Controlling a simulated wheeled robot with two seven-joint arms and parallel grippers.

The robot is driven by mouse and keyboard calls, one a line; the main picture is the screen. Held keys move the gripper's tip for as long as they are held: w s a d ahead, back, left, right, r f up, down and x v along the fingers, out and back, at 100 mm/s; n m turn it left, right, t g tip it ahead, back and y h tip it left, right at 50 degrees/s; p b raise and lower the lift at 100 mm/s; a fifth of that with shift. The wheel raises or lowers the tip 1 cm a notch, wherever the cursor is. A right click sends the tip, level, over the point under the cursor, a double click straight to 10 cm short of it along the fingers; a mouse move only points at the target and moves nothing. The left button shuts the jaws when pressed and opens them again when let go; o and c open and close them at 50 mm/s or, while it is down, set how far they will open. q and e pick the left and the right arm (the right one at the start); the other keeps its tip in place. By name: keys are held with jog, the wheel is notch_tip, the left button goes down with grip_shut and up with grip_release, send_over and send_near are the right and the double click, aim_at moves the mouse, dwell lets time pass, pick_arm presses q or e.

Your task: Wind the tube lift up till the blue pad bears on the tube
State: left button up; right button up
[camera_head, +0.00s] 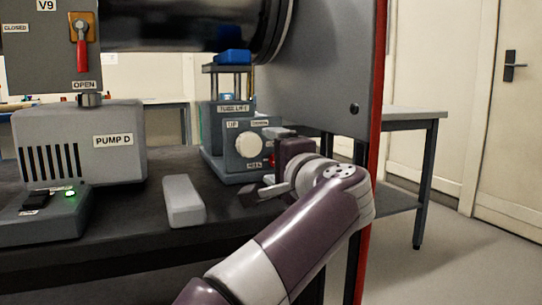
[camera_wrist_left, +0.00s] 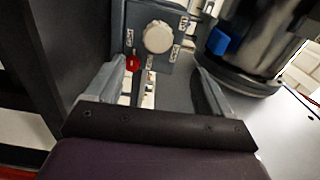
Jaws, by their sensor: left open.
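The tube lift (camera_head: 212,135) is a grey-blue unit with a labelled front box, standing on the dark bench. Its pale round knob (camera_head: 248,145) also faces me in the wrist view (camera_wrist_left: 158,37). A red part (camera_wrist_left: 132,63) sits below the knob, near one fingertip. The blue pad (camera_head: 233,56) tops the lift's posts, right at the underside of the black tube (camera_head: 165,25); I cannot tell whether they touch. My left gripper (camera_head: 259,164) is open and empty in front of the box, its fingers (camera_wrist_left: 166,80) apart and short of the knob. My right gripper is not in view.
Pump D (camera_head: 82,145) and a switch box with a green light (camera_head: 50,218) stand to the left. A pale block (camera_head: 183,201) lies on the bench between pump and lift. A grey panel with a red edge (camera_head: 374,120) rises just right of the lift.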

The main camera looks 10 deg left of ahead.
pick_arm(q)
notch_tip(320, 180, up, 8)
jog(key=w+m+p, duration=0.1)
jog(key=p, duration=0.9)
jog(key=m+p, duration=1.4)
jog(key=p, duration=0.6)
send_near(251, 146)
notch_tip(251, 146, up, 3)
jog(key=s+d, duration=0.2)
jog(key=f+m+b, duration=0.1)
jog(key=s+f+m+b, duration=0.1)
jog(key=f+m, duration=0.1)
jog(key=shift+f, duration=0.3)
jog(key=shift+w+r+m, duration=0.2)
jog(key=shift+m, duration=0.2)
jog(key=b+x, duration=0.1)
jog(key=x, duration=1.1)
jog(key=shift+w+a+b, duration=0.1)
jog(key=shift+a+b, duration=0.1)
jog(key=shift+b, duration=0.15)
